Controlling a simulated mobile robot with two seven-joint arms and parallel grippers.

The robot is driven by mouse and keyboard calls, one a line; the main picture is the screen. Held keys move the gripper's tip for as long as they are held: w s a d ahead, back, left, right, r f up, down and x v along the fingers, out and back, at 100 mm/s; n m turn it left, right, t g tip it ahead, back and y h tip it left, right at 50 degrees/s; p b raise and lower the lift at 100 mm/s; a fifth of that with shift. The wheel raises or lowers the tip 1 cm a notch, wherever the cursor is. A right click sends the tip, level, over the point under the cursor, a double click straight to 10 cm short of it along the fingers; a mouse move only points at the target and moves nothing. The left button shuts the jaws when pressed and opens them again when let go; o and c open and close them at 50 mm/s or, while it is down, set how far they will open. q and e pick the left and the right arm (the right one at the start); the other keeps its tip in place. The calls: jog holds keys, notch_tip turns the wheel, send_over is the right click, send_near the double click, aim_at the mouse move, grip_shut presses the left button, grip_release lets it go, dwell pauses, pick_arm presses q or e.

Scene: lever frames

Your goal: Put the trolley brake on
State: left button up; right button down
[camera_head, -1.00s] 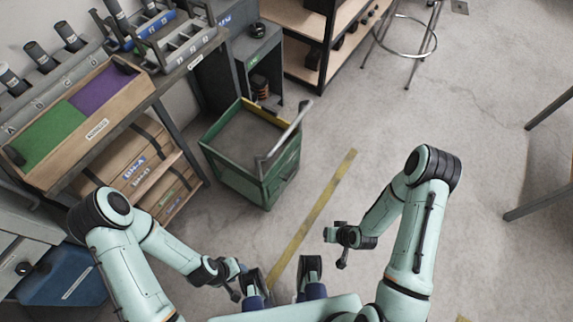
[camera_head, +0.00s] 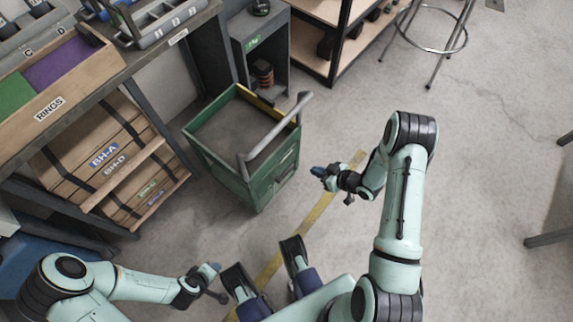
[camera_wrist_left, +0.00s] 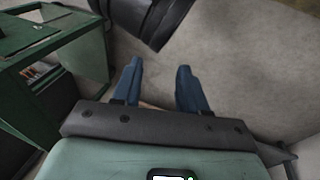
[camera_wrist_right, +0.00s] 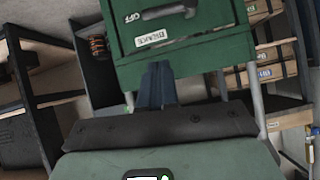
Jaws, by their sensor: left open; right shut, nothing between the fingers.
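The green trolley (camera_head: 268,178) stands on the floor left of centre in the head view, with an open top and a grey bar handle (camera_head: 272,138). In the right wrist view its green side (camera_wrist_right: 210,55) shows a dark lever or handle (camera_wrist_right: 170,11), a small OFF mark (camera_wrist_right: 132,17) and a white label. My right gripper (camera_head: 317,172) is shut and empty, to the right of the trolley and apart from it; its fingers (camera_wrist_right: 156,66) point towards that side. My left gripper (camera_head: 216,280) is open and empty, low and in front of the trolley.
A workbench (camera_head: 120,75) with boxes on its shelf stands left of the trolley. A dark cabinet (camera_head: 240,40) and a shelf rack (camera_head: 338,45) stand behind it. A stool (camera_head: 440,45) is at the back right.

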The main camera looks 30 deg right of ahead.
aim_at(286, 173)
pick_arm(q)
jog(key=shift+w+f, duration=0.1)
jog(key=shift+f, duration=0.1)
pick_arm(e)
jog(key=shift+w+d, duration=0.1)
jog(key=shift+w, duration=0.25)
pick_arm(q)
jog(key=s+a+f+g+b, duration=0.1)
jog(key=s+a+f+b, duration=0.1)
jog(key=s+f+b, duration=0.2)
jog(key=shift+s+f+n+g+b, duration=0.25)
jog(key=shift+f+n+g+b, duration=0.15)
jog(key=shift+f, duration=1.15)
pick_arm(e)
jog(key=s+f+x, duration=0.1)
jog(key=f+x, duration=0.1)
jog(key=x, duration=1)
jog(key=shift+f, duration=0.45)
